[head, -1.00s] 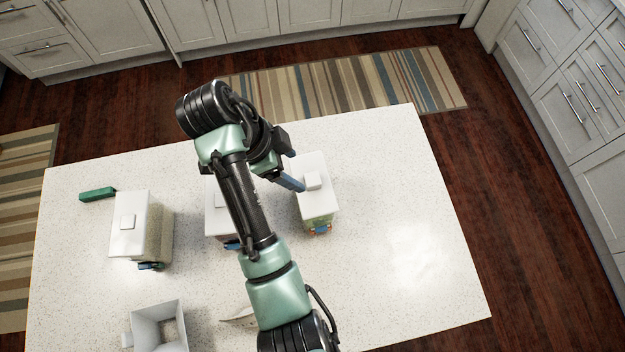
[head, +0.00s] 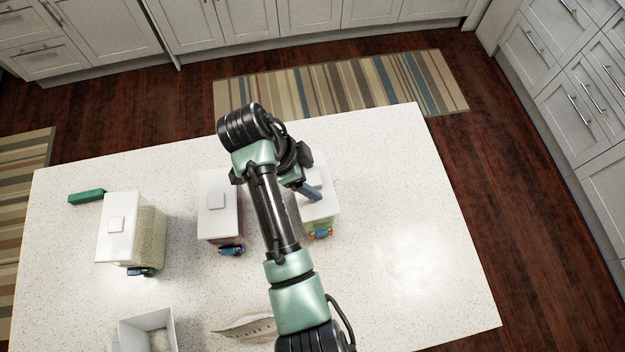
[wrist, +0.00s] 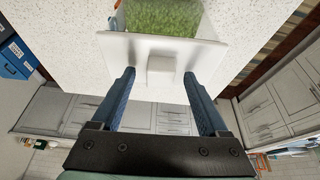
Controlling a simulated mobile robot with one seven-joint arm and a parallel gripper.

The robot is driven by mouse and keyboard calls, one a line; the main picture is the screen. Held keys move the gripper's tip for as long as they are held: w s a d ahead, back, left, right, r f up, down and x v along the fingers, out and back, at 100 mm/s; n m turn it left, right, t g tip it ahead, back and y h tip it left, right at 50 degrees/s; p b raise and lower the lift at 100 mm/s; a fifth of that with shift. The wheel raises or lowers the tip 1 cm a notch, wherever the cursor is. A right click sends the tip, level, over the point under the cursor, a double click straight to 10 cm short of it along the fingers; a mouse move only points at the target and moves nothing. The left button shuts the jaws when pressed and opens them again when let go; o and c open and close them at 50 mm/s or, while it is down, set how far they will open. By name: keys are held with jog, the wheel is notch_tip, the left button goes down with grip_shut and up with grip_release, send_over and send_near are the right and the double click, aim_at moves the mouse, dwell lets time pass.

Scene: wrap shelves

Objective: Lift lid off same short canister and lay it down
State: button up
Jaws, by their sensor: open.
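The right canister (head: 322,229) has clear sides, green contents that also show in the wrist view (wrist: 163,16), and a white square lid (wrist: 116,50) with a small square knob (wrist: 160,64). The lid sits on the canister. My gripper (head: 311,192) is over this lid, partly covering it in the head view. In the wrist view my gripper (wrist: 159,74) is open, with one blue finger on each side of the knob and a gap at both sides. I cannot tell how deep the fingertips reach beside the knob.
A middle canister (head: 214,222) and a larger left canister (head: 149,238) also wear white lids. A green bar (head: 87,197) lies at the far left. An open white bin (head: 130,335) and a leaf-shaped item (head: 245,328) are near the front. The countertop's right side (head: 410,230) is clear.

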jog(key=shift+f, duration=0.1)
grip_shut()
dwell(0.3)
jog(key=shift+r, duration=0.4)
notch_tip(320, 180, up, 8)
jog(key=shift+f+p, duration=0.1)
jog(key=shift+p, duration=0.9)
notch_tip(320, 180, up, 5)
jog(key=p, duration=0.4)
jog(key=shift+p, duration=0.35)
jog(key=shift+f, duration=0.1)
